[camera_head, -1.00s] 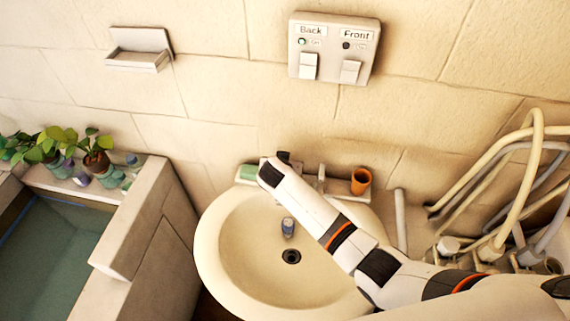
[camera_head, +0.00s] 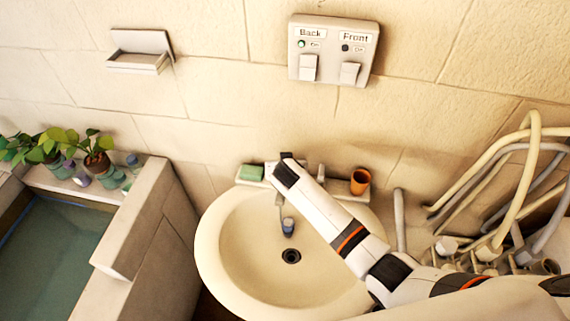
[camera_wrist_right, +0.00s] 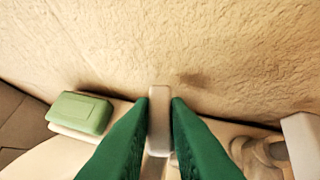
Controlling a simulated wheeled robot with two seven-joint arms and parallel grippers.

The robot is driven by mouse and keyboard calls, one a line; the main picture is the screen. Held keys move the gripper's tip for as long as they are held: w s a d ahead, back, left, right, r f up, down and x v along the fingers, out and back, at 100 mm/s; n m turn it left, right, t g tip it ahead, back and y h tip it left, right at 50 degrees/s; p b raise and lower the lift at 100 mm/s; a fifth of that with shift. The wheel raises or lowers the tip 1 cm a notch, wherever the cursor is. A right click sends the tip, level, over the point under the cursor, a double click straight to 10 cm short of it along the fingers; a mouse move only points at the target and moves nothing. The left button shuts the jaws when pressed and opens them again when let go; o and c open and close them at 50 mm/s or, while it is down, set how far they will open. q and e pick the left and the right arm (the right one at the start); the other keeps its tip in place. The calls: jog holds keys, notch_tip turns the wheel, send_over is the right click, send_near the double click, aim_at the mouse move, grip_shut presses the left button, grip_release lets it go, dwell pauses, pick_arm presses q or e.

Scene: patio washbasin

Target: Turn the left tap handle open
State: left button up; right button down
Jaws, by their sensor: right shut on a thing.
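The left tap handle (camera_wrist_right: 159,92) is a pale upright bar behind the basin in the right wrist view. My right gripper (camera_wrist_right: 159,101) has its green fingers closed on both sides of this handle. In the head view my right arm reaches across the basin from the lower right, and its wrist hides most of the gripper and handle. The tap spout's blue-grey end (camera_head: 288,226) hangs over the washbasin (camera_head: 225,285). The right tap handle (camera_head: 321,172) stands just right of my wrist. My left gripper is not in view.
A green soap (camera_head: 251,172) lies left of the tap, and an orange cup (camera_head: 360,181) stands right of it. A switch box (camera_head: 333,50) is on the wall above. Pipes (camera_head: 530,180) crowd the right, and a stone-edged tub (camera_head: 50,250) is at left.

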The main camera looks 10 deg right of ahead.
jog(key=n+y, duration=0.1)
jog(key=n, duration=0.1)
jog(key=n+y, duration=0.1)
jog(key=shift+d+n+y, duration=0.3)
jog(key=shift+n+y, duration=0.1)
jog(key=n+y+b, duration=0.1)
jog(key=n+y, duration=0.1)
jog(key=shift+w+d+n, duration=0.1)
jog(key=shift+d+n, duration=0.05)
jog(key=shift+n, duration=0.15)
jog(key=n+g+y+b, duration=0.1)
jog(key=n+y+b, duration=0.1)
jog(key=n+b, duration=0.1)
jog(key=shift+f+g+b, duration=0.15)
jog(key=shift+g+b, duration=0.25)
jog(key=shift+b, duration=0.3)
jog(key=shift+d+n+g+y+b, duration=0.1)
jog(key=shift+n+g+y+b, duration=0.2)
jog(key=shift+n+y+b, duration=0.4)
jog(key=c, duration=1.4)
grip_release()
jog(key=shift+r, duration=0.2)
jog(key=b+v, duration=0.2)
jog(key=v, duration=1)
